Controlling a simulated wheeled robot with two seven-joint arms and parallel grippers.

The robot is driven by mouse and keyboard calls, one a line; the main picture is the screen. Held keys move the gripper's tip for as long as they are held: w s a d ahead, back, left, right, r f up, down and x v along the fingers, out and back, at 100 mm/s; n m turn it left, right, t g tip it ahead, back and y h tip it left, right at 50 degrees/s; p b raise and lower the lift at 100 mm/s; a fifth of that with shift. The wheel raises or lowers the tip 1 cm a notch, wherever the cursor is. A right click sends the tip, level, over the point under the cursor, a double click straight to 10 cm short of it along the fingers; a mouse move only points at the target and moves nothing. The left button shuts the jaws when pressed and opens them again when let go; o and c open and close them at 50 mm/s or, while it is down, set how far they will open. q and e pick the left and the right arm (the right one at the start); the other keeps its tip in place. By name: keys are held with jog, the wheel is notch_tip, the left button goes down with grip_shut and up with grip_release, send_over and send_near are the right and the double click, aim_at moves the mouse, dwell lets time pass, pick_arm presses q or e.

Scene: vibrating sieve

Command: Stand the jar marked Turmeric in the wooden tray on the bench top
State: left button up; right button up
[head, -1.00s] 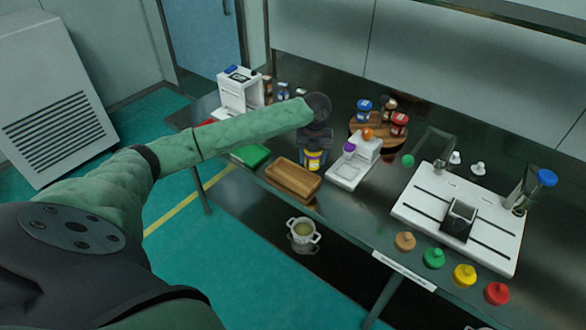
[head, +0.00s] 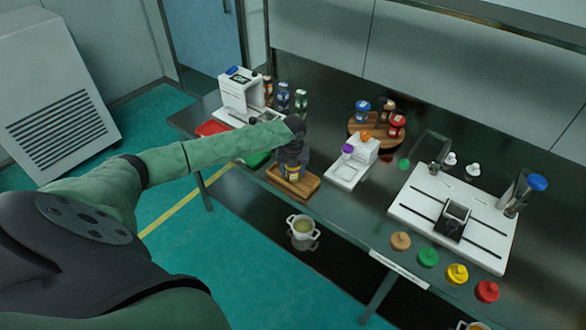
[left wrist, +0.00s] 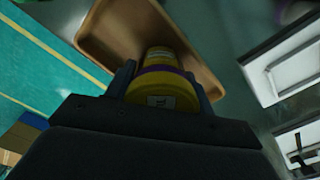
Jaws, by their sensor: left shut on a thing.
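The wooden tray (head: 306,190) lies on the bench top near its front edge; its rim also shows in the left wrist view (left wrist: 95,32). My left gripper (head: 293,165) is shut on a jar (head: 293,172) with a yellow label and dark bands, and holds it upright over the tray. In the left wrist view the jar (left wrist: 162,88) shows yellow with a purple band between the two fingers. Its label cannot be read. I cannot tell whether its base touches the tray floor. My right gripper is not in view.
A white device (head: 352,165) with purple and orange knobs stands right of the tray. Left of it lie a green item (head: 257,159) and a red one (head: 212,127). Several jars stand behind, some on a round wooden stand (head: 372,130). A white pot (head: 303,226) is below the bench edge.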

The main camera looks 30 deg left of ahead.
pick_arm(q)
jog(key=shift+f, duration=0.1)
jog(key=o, duration=1.1)
jog(key=shift+f, duration=0.1)
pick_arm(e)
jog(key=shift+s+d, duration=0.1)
pick_arm(q)
jog(key=shift+r, duration=0.35)
notch_tip(320, 180, up, 11)
jog(key=b, duration=0.3)
jog(key=shift+f, duration=0.2)
jog(key=shift+r+b, duration=0.3)
jog(key=shift+r, duration=0.2)
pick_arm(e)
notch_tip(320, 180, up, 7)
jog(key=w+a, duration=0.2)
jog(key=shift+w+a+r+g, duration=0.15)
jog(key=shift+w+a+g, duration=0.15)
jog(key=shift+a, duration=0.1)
